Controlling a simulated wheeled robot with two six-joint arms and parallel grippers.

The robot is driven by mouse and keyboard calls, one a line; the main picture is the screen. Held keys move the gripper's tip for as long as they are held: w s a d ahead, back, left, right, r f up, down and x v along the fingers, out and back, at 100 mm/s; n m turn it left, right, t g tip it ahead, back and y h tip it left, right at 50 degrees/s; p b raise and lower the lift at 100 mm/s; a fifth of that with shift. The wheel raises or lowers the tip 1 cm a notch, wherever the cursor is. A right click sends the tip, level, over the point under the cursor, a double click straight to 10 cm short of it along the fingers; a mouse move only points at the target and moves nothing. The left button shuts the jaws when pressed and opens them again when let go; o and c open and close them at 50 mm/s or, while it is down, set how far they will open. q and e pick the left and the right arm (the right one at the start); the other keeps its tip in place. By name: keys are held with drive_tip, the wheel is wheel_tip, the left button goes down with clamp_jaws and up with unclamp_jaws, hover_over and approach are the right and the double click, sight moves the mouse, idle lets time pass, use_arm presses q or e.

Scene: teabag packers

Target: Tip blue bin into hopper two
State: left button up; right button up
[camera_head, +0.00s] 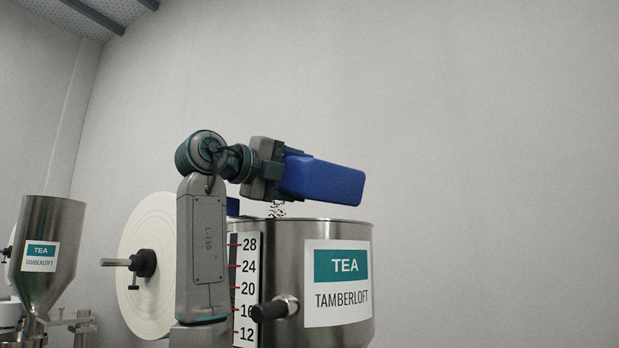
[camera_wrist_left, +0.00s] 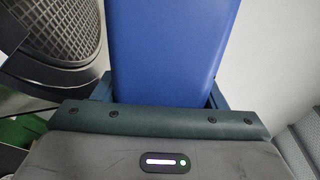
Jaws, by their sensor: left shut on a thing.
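The blue bin (camera_head: 325,180) is tilted on its side above a steel hopper (camera_head: 361,300) with a TEA TAMBERLOFT label; no hopper number is visible. My left gripper (camera_head: 283,174) is shut on the bin. Dark bits fall (camera_head: 277,209) from below the gripper end of the bin towards the hopper's mouth. The bin's mouth and contents are hidden. In the left wrist view, the blue bin (camera_wrist_left: 170,45) sits between the fingers. My right gripper is not in view.
A smaller steel hopper (camera_head: 45,225) with the same label stands at far left. A white roll (camera_head: 150,240) on a dark hub is behind my arm. The large hopper has a level scale (camera_head: 247,290) and a black-ended side knob (camera_head: 270,311). A round dark mesh (camera_wrist_left: 60,30) shows at upper left in the wrist view.

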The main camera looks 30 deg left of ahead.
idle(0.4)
use_arm(q)
drive_tip(key=shift+a+f+n+b, duration=0.1)
drive_tip(key=shift+f+n+b, duration=0.4)
drive_tip(key=shift+n, duration=0.2)
drive_tip(key=shift+f, duration=0.1)
drive_tip(key=shift+n, duration=0.3)
drive_tip(key=shift+w+a+f+n+b, duration=0.1)
drive_tip(key=shift+a+f+n+b, duration=0.25)
drive_tip(key=shift+n, duration=0.65)
